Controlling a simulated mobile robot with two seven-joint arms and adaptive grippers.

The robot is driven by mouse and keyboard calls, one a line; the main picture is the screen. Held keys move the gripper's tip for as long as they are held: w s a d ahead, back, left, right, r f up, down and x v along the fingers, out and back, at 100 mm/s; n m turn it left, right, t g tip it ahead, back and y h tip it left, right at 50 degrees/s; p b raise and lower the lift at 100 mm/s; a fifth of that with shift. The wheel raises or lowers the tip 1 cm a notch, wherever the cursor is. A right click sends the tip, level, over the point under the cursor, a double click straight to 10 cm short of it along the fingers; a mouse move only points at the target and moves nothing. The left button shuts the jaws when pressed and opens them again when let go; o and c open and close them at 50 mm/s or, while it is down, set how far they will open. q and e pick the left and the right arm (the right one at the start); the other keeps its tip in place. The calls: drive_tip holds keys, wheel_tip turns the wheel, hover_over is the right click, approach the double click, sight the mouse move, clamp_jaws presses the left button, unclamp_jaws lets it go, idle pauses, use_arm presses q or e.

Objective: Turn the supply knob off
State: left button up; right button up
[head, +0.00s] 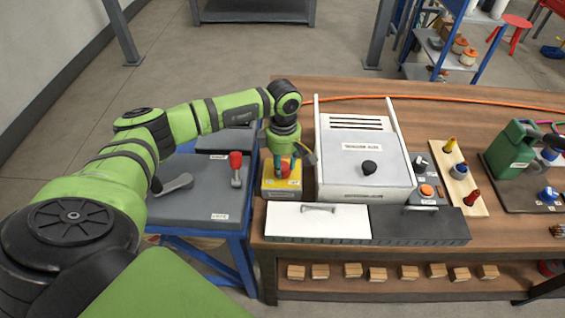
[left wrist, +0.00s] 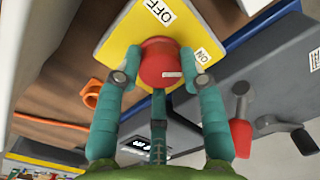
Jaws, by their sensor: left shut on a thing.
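The supply knob (left wrist: 158,64) is red and round with a white pointer line, on a yellow box (left wrist: 116,34). The box also shows in the head view (head: 270,189), on the left end of the wooden bench. The pointer line lies on the right side of the knob, toward the ON label. My left gripper (left wrist: 159,80) is shut on the knob, a teal finger at each side. My right gripper is out of view.
A white-grey cabinet (head: 345,178) stands close to the right of the yellow box. To the left, a grey panel (head: 205,203) carries a red-handled lever (head: 236,160) and a grey lever (head: 174,184).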

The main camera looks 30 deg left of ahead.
use_arm(q)
drive_tip(key=shift+d+f+n+b, duration=0.1)
drive_tip(key=shift+n+b, duration=0.65)
drive_tip(key=shift+n, duration=0.65)
drive_tip(key=n+b, duration=0.1)
drive_tip(key=n, duration=0.4)
drive_tip(key=shift+b, duration=0.4)
drive_tip(key=n+b, duration=0.1)
drive_tip(key=n, duration=0.8)
drive_tip(key=shift+n, duration=0.4)
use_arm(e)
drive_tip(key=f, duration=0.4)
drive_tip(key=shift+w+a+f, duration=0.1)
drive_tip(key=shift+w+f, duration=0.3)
use_arm(q)
drive_tip(key=shift+r, duration=0.2)
drive_tip(key=o, duration=1.1)
drive_tip(key=shift+w, duration=0.1)
drive_tip(key=shift+o, duration=0.2)
drive_tip(key=shift+f, duration=0.1)
